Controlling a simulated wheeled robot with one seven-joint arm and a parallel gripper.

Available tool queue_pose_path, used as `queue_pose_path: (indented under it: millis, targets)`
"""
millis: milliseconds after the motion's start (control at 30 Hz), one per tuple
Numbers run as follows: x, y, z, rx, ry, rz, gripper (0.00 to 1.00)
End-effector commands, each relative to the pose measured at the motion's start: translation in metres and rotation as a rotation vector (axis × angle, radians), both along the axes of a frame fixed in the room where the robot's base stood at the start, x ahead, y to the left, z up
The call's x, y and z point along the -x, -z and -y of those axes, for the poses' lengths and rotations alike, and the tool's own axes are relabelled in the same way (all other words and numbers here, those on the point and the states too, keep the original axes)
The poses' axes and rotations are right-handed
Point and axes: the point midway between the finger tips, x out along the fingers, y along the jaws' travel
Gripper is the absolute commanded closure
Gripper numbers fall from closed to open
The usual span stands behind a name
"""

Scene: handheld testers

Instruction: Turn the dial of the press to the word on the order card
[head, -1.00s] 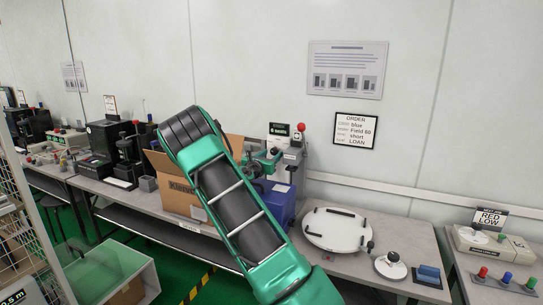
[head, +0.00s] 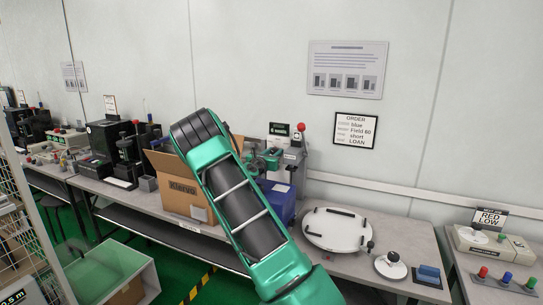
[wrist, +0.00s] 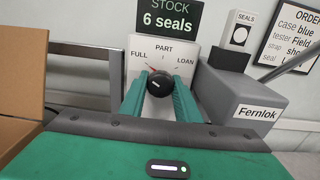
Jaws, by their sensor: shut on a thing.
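The press's dial (wrist: 159,84) is a black knob on a white panel with the words FULL, PART and LOAN from left to right. A small reddish mark shows at its upper left, toward FULL; the exact setting is hard to read. My gripper (wrist: 160,90) has its two green fingers closed on the dial's left and right sides.
A sign above the dial (wrist: 167,17) reads STOCK 6 seals. A grey Fernlok box (wrist: 240,105) stands right of the dial. An open cardboard box (head: 178,190) is close on the left. A round white plate (head: 337,230) lies on the bench to the right.

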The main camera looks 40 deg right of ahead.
Motion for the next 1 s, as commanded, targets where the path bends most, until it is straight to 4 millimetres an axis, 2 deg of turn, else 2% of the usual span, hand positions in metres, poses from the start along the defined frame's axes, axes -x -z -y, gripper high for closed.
queue_pose_path:
  millis: [367, 1000]
  targets:
    - [-0.0018, -0.0007, -0.0011, -0.051, -0.002, 0.126, 0.93]
    - [-0.003, -0.001, -0.0018, -0.275, -0.002, 0.67, 0.93]
